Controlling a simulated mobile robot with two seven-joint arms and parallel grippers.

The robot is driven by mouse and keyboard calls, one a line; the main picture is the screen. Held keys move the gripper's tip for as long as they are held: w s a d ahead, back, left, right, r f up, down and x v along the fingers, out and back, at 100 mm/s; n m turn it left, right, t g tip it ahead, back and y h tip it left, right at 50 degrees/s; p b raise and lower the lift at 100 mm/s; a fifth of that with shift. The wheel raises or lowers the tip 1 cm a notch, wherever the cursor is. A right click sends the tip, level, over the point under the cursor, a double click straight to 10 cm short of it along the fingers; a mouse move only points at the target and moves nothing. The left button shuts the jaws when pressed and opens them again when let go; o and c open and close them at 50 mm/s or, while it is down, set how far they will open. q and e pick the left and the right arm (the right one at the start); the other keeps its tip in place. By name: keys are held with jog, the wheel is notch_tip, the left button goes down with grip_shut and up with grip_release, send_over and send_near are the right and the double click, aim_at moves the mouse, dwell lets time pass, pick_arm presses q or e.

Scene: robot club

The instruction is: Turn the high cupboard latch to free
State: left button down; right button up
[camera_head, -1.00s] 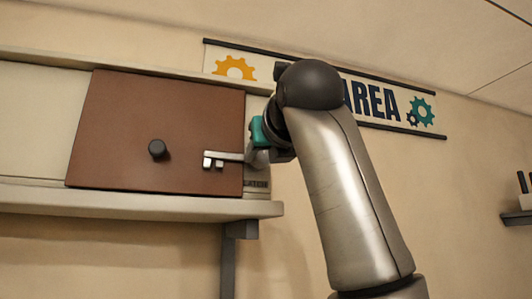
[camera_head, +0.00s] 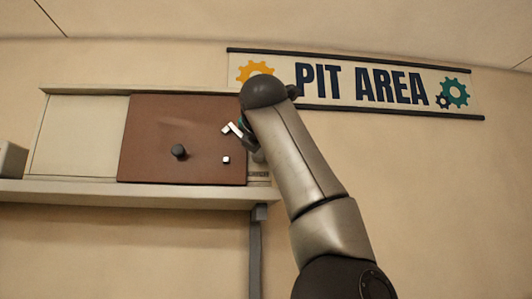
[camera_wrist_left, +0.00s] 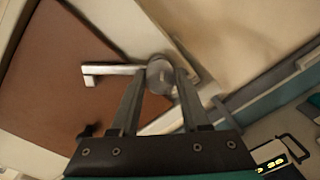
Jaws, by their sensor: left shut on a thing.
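The high cupboard's brown door (camera_head: 185,125) is closed flat and has a dark round knob (camera_head: 179,151). The pale metal latch (camera_head: 231,128) at its right edge is tilted, its free end up and to the left. A small pale catch (camera_head: 226,159) on the door is bare, with the latch bar above and apart from it. My left gripper (camera_head: 250,142) is at the latch's pivot end, mostly hidden by my arm. In the left wrist view, its fingers (camera_wrist_left: 158,90) are shut on the latch's round hub, and the latch bar (camera_wrist_left: 115,73) sticks out to the left.
A pale shelf (camera_head: 110,193) runs under the cupboard, with a dark support post (camera_head: 256,250) below. A pale panel (camera_head: 75,135) is left of the door. A "PIT AREA" sign (camera_head: 360,84) hangs on the wall behind my arm. The wall at right is clear.

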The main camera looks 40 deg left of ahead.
pick_arm(q)
jog(key=shift+w+d+m+g+b, duration=0.1)
jog(key=shift+m+g+b, duration=0.2)
jog(key=shift+m+b, duration=2.55)
pick_arm(e)
jog(key=shift+f+p, duration=1.25)
jog(key=shift+f, duration=0.45)
pick_arm(q)
jog(key=m, duration=0.3)
jog(key=shift+c, duration=1.9)
grip_release()
pick_arm(e)
jog(key=shift+f, duration=0.1)
pick_arm(q)
jog(key=b+v, duration=0.4)
jog(key=v, duration=1.1)
jog(key=shift+d, duration=0.2)
pick_arm(e)
notch_tip(320, 180, down, 4)
jog(key=shift+r, duration=0.1)
